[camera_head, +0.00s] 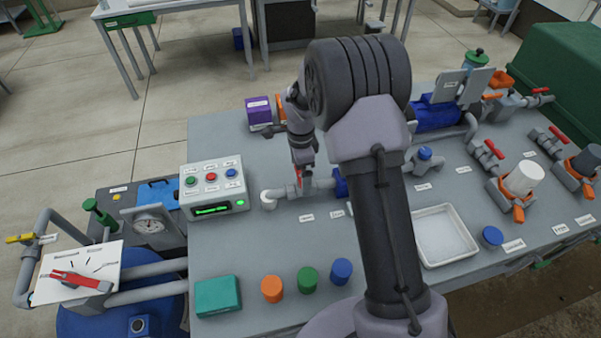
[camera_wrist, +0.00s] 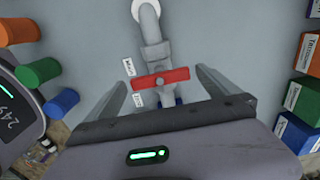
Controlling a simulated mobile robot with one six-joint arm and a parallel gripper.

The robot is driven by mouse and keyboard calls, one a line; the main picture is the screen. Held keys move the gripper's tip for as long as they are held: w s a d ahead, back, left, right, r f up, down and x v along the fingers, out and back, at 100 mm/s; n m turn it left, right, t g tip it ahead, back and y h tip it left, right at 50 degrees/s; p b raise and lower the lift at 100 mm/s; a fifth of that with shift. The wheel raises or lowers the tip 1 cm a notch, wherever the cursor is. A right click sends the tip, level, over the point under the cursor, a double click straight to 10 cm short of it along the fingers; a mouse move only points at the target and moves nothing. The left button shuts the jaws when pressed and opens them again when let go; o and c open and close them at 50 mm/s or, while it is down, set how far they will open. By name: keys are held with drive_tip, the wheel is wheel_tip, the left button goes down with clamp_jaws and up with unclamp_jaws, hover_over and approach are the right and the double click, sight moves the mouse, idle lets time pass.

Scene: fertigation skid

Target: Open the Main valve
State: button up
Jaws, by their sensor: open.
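A valve with a red lever handle (camera_wrist: 174,77) sits on a grey pipe (camera_wrist: 152,40) in the middle of the wrist view. The handle lies across the pipe, roughly at a right angle to it. In the head view a bit of the red handle (camera_head: 299,178) shows below my gripper (camera_head: 303,165). My gripper (camera_wrist: 161,80) is open, with one finger on each side of the handle and gaps between them. Two small labels lie left of the valve; their text is too small to read surely, so I cannot confirm it is the Main valve.
A control box (camera_head: 212,190) with coloured buttons stands left of the valve. Orange, green and blue cylinders (camera_head: 308,279) and a teal box (camera_head: 217,296) stand at the front. A white tray (camera_head: 442,262) lies right. Other red-handled valves (camera_head: 494,149) stand further right.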

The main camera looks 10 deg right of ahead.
drive_tip(key=shift+c, duration=0.4)
drive_tip(key=c, duration=1.2)
drive_tip(key=shift+n, duration=0.3)
drive_tip(key=n+p, duration=0.1)
drive_tip(key=n, duration=0.2)
drive_tip(key=shift+r+n, duration=0.1)
drive_tip(key=shift+n, duration=0.2)
drive_tip(key=n, duration=0.4)
drive_tip(key=shift+n+p, duration=0.3)
drive_tip(key=shift+p, duration=0.1)
drive_tip(key=n+p, duration=0.1)
drive_tip(key=n, duration=0.3)
drive_tip(key=shift+n, duration=0.3)
drive_tip(key=shift+n+p, duration=0.6)
drive_tip(key=shift+n, duration=1.7)
